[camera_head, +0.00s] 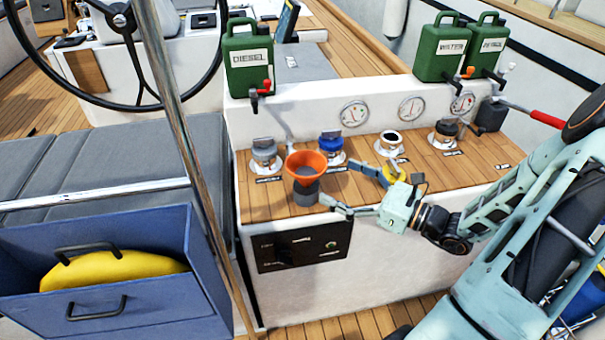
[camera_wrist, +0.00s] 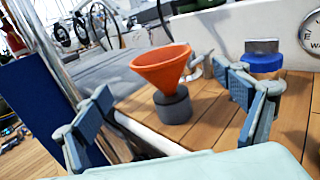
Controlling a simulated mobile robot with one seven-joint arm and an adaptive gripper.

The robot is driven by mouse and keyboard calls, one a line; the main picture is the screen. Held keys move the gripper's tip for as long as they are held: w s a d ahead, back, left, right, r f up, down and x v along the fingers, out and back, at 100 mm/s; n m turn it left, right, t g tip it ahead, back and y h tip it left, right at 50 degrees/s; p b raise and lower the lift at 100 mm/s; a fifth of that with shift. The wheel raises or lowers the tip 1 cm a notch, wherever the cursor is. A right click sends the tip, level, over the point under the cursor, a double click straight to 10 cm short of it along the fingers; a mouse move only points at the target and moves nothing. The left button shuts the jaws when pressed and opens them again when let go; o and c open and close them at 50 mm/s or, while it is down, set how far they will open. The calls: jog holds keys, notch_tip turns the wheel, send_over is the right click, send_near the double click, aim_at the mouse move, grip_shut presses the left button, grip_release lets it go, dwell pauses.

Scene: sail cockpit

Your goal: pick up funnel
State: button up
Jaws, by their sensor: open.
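The orange funnel (camera_head: 305,164) sits upright with its spout down in a dark grey round holder (camera_head: 305,193) on the wooden counter, near its front edge. In the wrist view the funnel (camera_wrist: 160,68) and the holder (camera_wrist: 173,105) stand ahead, between my fingers. My gripper (camera_head: 342,190) is open and empty. In the head view its fingertips are just right of the holder and point left. In the wrist view one finger is at left and one at right (camera_wrist: 165,125), with wood counter showing between them. The funnel's spout is hidden in the holder.
Grey-capped (camera_head: 264,152) and blue-capped (camera_head: 330,146) deck fillers stand behind the funnel, with an open filler (camera_head: 391,142) farther right. Green jerrycans (camera_head: 249,60) stand on the ledge above the gauges. A steel pole (camera_head: 178,110) rises left of the counter.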

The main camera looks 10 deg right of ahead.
aim_at(306, 167)
jog(key=x, duration=0.4)
jog(key=b+x, duration=0.1)
jog(key=x, duration=0.4)
jog(key=shift+w+a+f, duration=0.1)
jog(key=shift+w+f, duration=0.1)
jog(key=shift+f, duration=0.05)
jog(key=c, duration=1.2)
